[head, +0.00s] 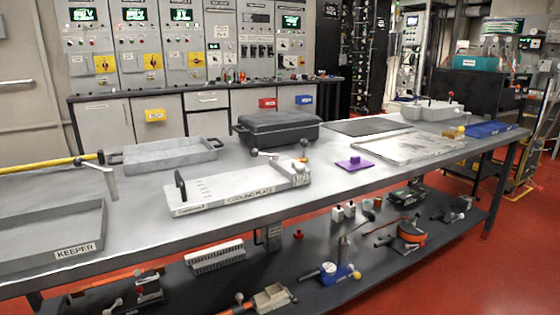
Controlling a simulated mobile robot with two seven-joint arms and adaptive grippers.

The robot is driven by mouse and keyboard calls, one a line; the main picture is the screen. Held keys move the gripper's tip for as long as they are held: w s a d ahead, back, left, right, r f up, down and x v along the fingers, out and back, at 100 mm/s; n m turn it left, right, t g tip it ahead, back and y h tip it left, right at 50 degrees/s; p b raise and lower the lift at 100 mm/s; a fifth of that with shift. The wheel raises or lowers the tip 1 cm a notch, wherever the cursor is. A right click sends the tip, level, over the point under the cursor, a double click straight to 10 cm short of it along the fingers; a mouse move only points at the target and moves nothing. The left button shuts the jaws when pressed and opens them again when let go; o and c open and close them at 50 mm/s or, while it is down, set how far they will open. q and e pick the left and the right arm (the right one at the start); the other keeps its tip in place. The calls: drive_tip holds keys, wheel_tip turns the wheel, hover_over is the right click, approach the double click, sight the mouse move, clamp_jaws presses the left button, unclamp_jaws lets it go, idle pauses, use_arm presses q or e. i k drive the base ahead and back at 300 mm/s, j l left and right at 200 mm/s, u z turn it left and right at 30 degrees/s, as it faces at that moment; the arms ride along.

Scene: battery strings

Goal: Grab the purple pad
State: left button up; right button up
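The purple pad (354,164) is a small flat square with a small raised knob or fitting on top. It lies on the grey workbench, right of the white cooling plate (240,189) and in front of the light grey marbled panel (405,147). Nothing covers it. Neither of my grippers shows in the head view.
A black lidded case (277,131) and a grey tray (170,155) stand behind the cooling plate. A tray marked KEEPER (60,235) is at the near left. Bare bench (345,190) lies around the pad. A lower shelf (390,265) holds several tools.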

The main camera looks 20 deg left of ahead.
sight(356, 162)
drive_tip(key=u, duration=0.3)
drive_tip(key=i+l+u, duration=0.1)
drive_tip(key=l, duration=0.25)
drive_tip(key=i+l+u, duration=0.1)
drive_tip(key=i+l, duration=0.15)
drive_tip(key=l, duration=0.15)
drive_tip(key=i+l+u, duration=0.1)
drive_tip(key=l, duration=0.3)
drive_tip(key=i+l+u, duration=0.15)
drive_tip(key=l, duration=0.25)
drive_tip(key=i+l+u, duration=0.1)
drive_tip(key=l, duration=0.35)
drive_tip(key=i+l+u, duration=0.1)
drive_tip(key=l, duration=0.3)
drive_tip(key=i, duration=0.05)
